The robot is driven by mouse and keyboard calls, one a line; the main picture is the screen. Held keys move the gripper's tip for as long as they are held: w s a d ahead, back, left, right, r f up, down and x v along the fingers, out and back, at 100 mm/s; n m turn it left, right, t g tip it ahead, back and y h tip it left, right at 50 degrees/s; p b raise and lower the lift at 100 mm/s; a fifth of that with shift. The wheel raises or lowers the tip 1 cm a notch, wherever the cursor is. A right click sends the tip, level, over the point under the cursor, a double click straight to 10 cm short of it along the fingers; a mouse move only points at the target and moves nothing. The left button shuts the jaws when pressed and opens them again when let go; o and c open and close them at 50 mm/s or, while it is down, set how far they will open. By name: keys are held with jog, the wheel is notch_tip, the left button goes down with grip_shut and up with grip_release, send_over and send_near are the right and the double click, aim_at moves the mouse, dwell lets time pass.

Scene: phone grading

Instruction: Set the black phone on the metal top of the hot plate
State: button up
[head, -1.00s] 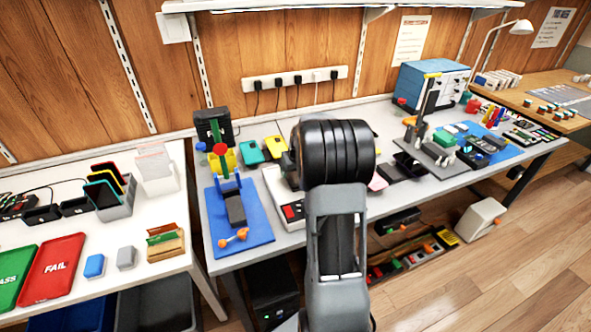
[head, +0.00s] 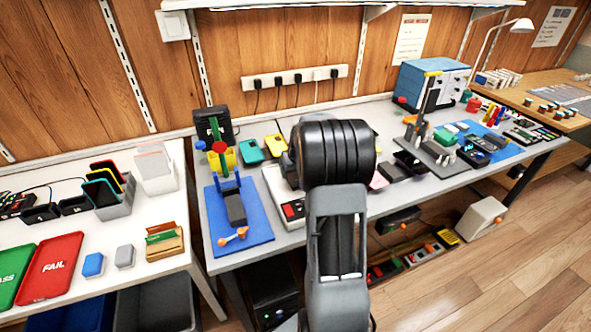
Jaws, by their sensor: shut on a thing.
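The hot plate (head: 273,183) is most likely the pale box with a dark and red front panel (head: 292,210) on the grey bench. My arm covers its right part, and its metal top cannot be made out clearly. My gripper is not in view, as the thick black and grey links of my arm stand in front of it. I cannot pick out the black phone for certain; it may be hidden behind my arm.
A blue mat (head: 258,232) with a clamp fixture lies left of the hot plate. Teal (head: 250,150) and yellow (head: 277,145) pieces lie behind it. A microscope stand (head: 425,125) and dark trays are to the right. Red (head: 52,262) and green trays lie on the left table.

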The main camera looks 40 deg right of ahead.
dwell(0.3)
jog(key=o, duration=1)
jog(key=shift+r+p, duration=0.4)
jog(key=shift+r, duration=0.25)
jog(key=shift+r+p, duration=2.3)
jog(key=shift+r, duration=1.15)
